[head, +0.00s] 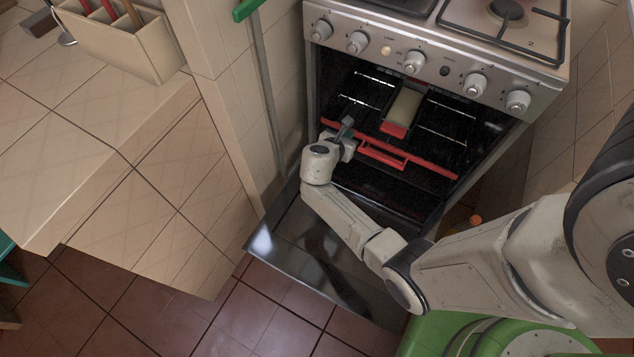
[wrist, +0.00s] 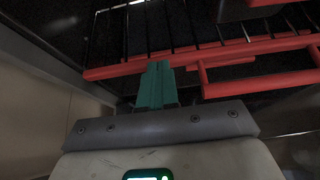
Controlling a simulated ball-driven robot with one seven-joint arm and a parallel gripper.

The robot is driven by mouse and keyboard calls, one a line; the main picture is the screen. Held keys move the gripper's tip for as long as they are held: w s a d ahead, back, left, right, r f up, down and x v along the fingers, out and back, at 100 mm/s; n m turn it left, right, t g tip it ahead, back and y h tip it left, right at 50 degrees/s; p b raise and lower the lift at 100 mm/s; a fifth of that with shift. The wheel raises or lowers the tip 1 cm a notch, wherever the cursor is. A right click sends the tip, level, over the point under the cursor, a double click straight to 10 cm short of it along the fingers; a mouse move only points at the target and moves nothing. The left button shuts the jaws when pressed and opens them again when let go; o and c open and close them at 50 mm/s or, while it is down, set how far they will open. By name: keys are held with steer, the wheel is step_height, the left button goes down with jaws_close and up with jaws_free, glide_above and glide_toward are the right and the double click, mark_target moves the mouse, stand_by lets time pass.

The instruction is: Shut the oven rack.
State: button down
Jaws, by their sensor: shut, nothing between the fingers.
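The oven (head: 440,52) has its door (head: 325,255) folded down open. Inside it the oven rack has a red front bar (head: 435,165) with a red handle below its middle. In the wrist view the red bar (wrist: 120,70) crosses the upper part, with the dark wire grid behind it. My gripper (head: 346,124) is at the left part of the red bar, inside the oven opening. In the wrist view its green fingers (wrist: 157,84) are together, with nothing between them, and their tips overlap the bar. I cannot tell whether they touch it.
A pale item with a red end (head: 395,130) sits on the rack. Knobs (head: 414,62) line the panel above the opening. A tiled counter (head: 110,130) stands at the left. An orange round thing (head: 475,220) lies right of the oven. Red tiled floor (head: 120,290) is open at the lower left.

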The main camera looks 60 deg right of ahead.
mark_target(363, 112)
steer(key=d+b, duration=0.1)
steer(key=d, duration=0.7)
steer(key=shift+w+d+f, duration=0.1)
steer(key=shift+d, duration=0.6)
steer(key=shift+w+b, duration=0.1)
steer(key=shift+b, duration=0.2)
steer(key=shift+d+r, duration=0.15)
steer(key=shift+r, duration=0.05)
steer(key=shift+a+r, duration=0.25)
steer(key=shift+r, duration=0.05)
steer(key=p+v, duration=0.3)
steer(key=v, duration=0.7)
steer(key=shift+a+f+p, duration=0.25)
steer(key=shift+a+p, duration=0.05)
steer(key=shift+p, duration=0.05)
